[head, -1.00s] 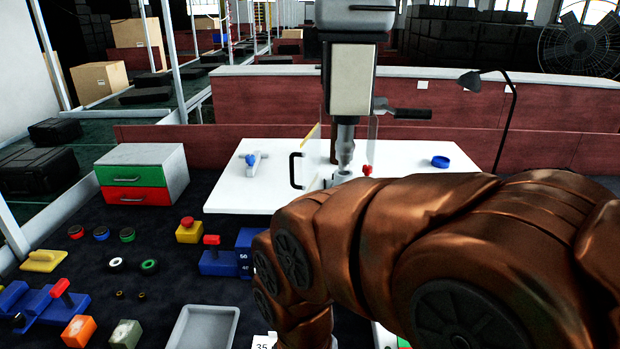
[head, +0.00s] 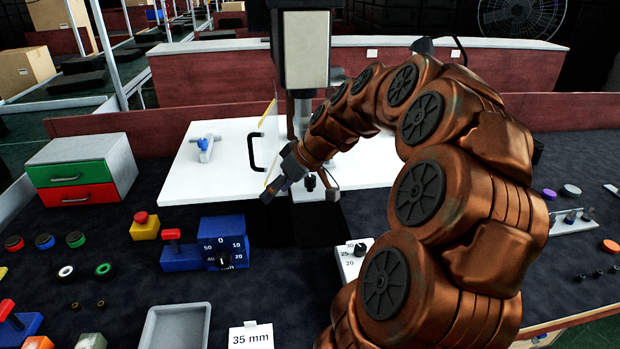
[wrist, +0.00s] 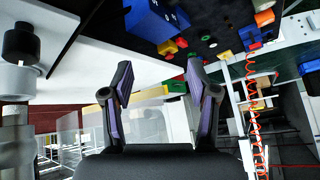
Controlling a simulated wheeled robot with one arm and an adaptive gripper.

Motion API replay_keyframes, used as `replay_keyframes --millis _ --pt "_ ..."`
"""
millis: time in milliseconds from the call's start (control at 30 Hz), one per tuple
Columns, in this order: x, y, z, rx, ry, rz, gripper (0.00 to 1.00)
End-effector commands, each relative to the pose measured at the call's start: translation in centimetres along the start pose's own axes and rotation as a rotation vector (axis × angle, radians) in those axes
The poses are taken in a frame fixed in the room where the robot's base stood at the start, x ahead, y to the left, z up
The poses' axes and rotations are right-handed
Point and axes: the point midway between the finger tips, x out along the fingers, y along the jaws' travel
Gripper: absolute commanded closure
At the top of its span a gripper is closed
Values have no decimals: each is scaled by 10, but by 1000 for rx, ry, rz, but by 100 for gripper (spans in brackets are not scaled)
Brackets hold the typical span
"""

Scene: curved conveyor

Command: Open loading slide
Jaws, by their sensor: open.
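A clear panel (head: 268,115) with a yellow edge stands at the press above the white table (head: 215,178). A black bar handle (head: 254,152) is fixed at its left side. I take this for the loading slide, though no label shows it. The clear panel also appears low left in the wrist view (wrist: 90,128). My gripper (head: 301,192) is in front of the press, right of and slightly below the handle, apart from it. Its fingers are spread and empty in the wrist view (wrist: 158,85). Much of the press base is hidden behind my arm.
The press column (head: 303,52) rises behind my gripper. A black knob (head: 309,182) shows between the fingers. A blue dial box (head: 222,243), red-and-green drawers (head: 80,172) and a grey tray (head: 177,328) stand left.

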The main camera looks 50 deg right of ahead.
Motion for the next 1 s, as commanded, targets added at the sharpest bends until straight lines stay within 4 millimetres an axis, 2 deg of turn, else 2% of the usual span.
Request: replay_keyframes --millis 33,100,200,300,467,800,1000 --pt "-9 34 4 12 43 36 41" --pt "-21 68 11 6 87 79 41" --pt "-36 107 20 3 132 135 41" --pt "-46 130 28 -2 156 173 41" --pt "-45 142 31 -5 166 191 41" --pt "1 148 23 -5 163 184 41" --pt "20 153 20 -5 164 187 41"
